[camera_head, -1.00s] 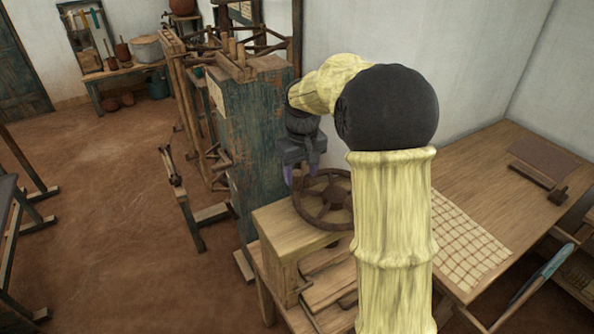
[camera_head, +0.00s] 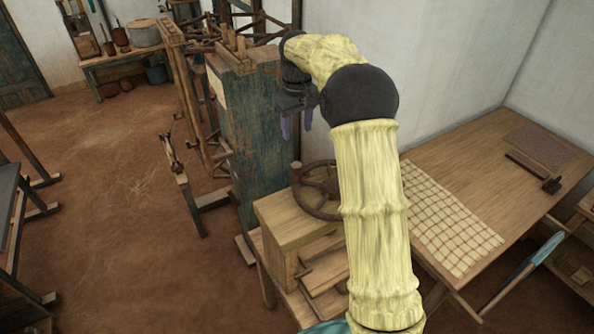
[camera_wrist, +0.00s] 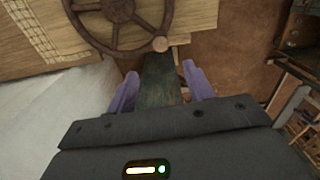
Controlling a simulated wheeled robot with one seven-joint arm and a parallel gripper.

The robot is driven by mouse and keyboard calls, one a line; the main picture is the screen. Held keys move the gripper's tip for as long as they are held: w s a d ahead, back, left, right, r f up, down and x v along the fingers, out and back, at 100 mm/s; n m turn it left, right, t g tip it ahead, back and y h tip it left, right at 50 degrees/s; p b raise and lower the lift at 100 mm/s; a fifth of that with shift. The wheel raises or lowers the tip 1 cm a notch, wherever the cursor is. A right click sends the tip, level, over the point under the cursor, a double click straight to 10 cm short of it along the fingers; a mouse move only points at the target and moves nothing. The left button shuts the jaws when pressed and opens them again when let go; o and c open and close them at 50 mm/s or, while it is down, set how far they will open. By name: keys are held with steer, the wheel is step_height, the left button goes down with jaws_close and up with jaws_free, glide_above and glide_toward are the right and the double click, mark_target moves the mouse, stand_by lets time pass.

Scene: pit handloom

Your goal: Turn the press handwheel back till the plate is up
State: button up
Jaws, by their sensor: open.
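The dark spoked handwheel (camera_head: 318,207) lies flat on top of the wooden press (camera_head: 288,222), its right side hidden by my arm. Its upright handle knob (camera_head: 296,168) stands at the far left of the rim. My gripper (camera_head: 297,134) is open and empty, pointing down above the knob and apart from it. In the wrist view, the handwheel (camera_wrist: 117,44) is at the top, and the round knob (camera_wrist: 160,44) shows just beyond the gap between the purple fingers (camera_wrist: 159,78). Boards show low in the press frame, but I cannot tell the plate's height.
A worn blue-green cabinet (camera_head: 252,130) stands close behind the press, near my gripper. A wooden table (camera_head: 470,165) with a checked cloth (camera_head: 450,225) is at right. The earth floor (camera_head: 100,200) at left has open room.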

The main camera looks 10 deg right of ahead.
mark_target(297, 165)
step_height(297, 165, down, 16)
steer(key=p, duration=0.4)
steer(key=shift+f, duration=0.25)
jaws_close()
